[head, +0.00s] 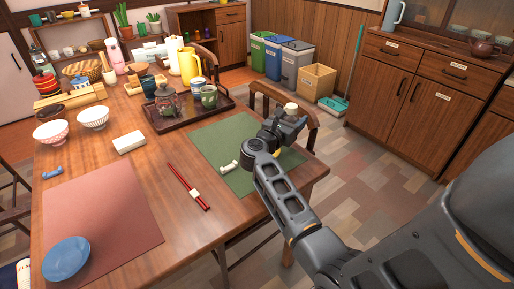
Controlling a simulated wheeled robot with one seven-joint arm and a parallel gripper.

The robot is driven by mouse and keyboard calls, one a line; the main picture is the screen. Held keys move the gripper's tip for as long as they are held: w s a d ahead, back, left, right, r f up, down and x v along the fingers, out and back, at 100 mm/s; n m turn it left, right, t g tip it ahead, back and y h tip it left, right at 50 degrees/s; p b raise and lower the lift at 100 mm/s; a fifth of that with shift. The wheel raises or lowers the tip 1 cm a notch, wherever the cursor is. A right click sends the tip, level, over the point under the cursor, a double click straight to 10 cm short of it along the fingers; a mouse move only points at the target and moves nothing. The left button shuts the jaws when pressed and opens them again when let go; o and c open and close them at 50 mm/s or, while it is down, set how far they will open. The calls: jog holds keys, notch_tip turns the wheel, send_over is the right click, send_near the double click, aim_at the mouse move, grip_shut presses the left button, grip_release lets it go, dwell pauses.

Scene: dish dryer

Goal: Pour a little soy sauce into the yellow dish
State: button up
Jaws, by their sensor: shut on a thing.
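My gripper (291,122) is over the right edge of the green placemat (212,143), at the table's right side. It is shut on a small container with a pale, rounded top (291,107), which appears to be the soy sauce bottle. The gripper hides most of its body, so I cannot tell its tilt. A bit of yellow, apparently the yellow dish (276,151), shows just below the gripper on the green placemat. My arm hides the rest, and I cannot see what is in it.
A white chopstick rest (230,166) lies left of my arm, and red chopsticks (188,186) lie further left. A dark tray (160,122) with a teapot and cups stands behind the green mat. A chair (266,92) stands beyond the table's edge.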

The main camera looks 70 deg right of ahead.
jog(key=shift+a+b, duration=0.1)
jog(key=shift+b, duration=0.25)
jog(key=shift+w+a+n+h+b, duration=0.2)
jog(key=shift+n+h+b, duration=0.1)
jog(key=shift+h+b, duration=0.25)
jog(key=n+h+b, duration=0.1)
jog(key=w+a+h+b, duration=0.1)
jog(key=b, duration=0.1)
jog(key=shift+r+n, duration=0.3)
jog(key=shift+n, duration=0.1)
jog(key=r, duration=0.1)
jog(key=r+h+p, duration=0.1)
jog(key=r+n, duration=0.1)
jog(key=shift+w+a+r+h, duration=0.15)
jog(key=shift+w+a+h, duration=0.1)
jog(key=shift+w+a, duration=0.05)
jog(key=r+n+h, duration=0.1)
jog(key=r+n+t+h+p, duration=0.1)
jog(key=w+a+r+n+t+h, duration=0.1)
jog(key=r, duration=0.1)
jog(key=shift+a+n+p, duration=0.1)
jog(key=shift+n+p, duration=0.2)
